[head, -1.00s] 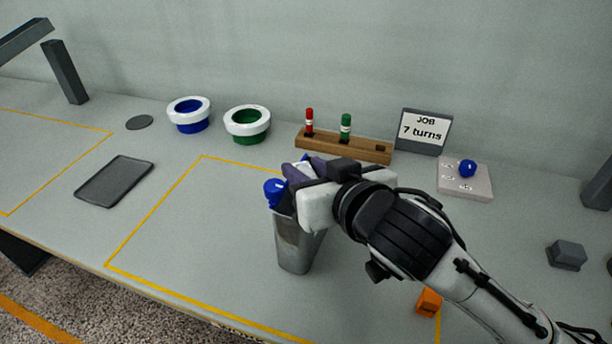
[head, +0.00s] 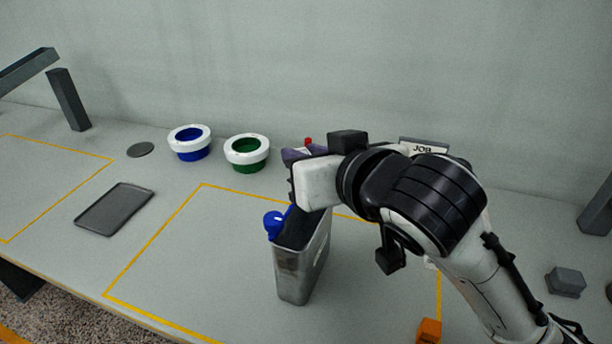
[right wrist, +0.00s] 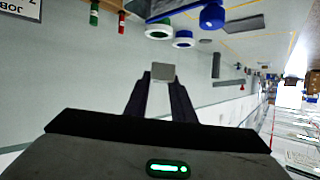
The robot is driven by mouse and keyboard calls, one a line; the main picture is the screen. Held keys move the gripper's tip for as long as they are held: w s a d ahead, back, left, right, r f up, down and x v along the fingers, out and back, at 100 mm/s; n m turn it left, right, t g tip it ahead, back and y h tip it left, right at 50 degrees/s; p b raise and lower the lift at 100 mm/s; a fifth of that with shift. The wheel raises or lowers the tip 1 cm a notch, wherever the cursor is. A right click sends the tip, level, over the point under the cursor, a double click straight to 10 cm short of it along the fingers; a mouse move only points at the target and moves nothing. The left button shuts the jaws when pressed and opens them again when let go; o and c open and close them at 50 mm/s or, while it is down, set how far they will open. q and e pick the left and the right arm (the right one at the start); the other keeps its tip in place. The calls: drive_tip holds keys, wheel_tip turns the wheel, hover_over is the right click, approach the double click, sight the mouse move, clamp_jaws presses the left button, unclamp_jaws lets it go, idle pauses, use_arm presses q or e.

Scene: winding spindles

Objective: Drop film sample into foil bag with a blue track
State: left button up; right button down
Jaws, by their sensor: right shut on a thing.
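The foil bag (head: 300,265) is a silvery, upright container on the table, with a dark open mouth. Its blue track has a round blue knob (head: 274,222) at the left end of the rim. The knob also shows in the right wrist view (right wrist: 212,15). My right gripper (head: 294,165) is above the bag's mouth. In the right wrist view its fingers (right wrist: 162,80) are shut on a small grey square, which looks like the film sample (right wrist: 162,72). In the head view the sample is hidden by the gripper. My left gripper is not in view.
White rings with a blue (head: 190,142) and a green (head: 246,152) inside stand behind the bag. A grey tray (head: 114,208) lies left. An orange block (head: 429,331) and a grey block (head: 565,281) are at right. My arm mostly covers the JOB sign (head: 424,146).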

drive_tip(key=shift+r, duration=0.45)
